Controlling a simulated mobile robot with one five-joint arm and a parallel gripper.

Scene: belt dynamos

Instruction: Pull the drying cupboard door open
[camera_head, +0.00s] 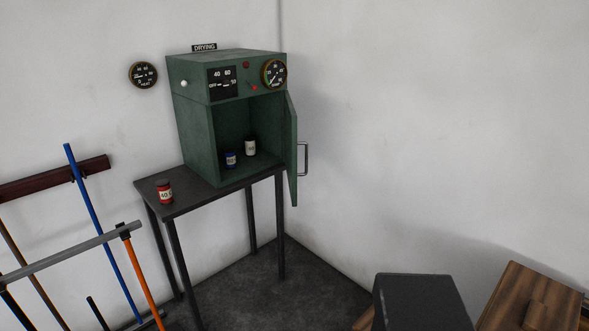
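My gripper is not in view.
A red jar (165,191) stands on the bare left part of the dark table (200,195). A rack with blue and orange poles (92,205) is at left. A black box (422,301) and a wooden piece (528,298) are at lower right. Dark floor (290,295) lies clear between.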

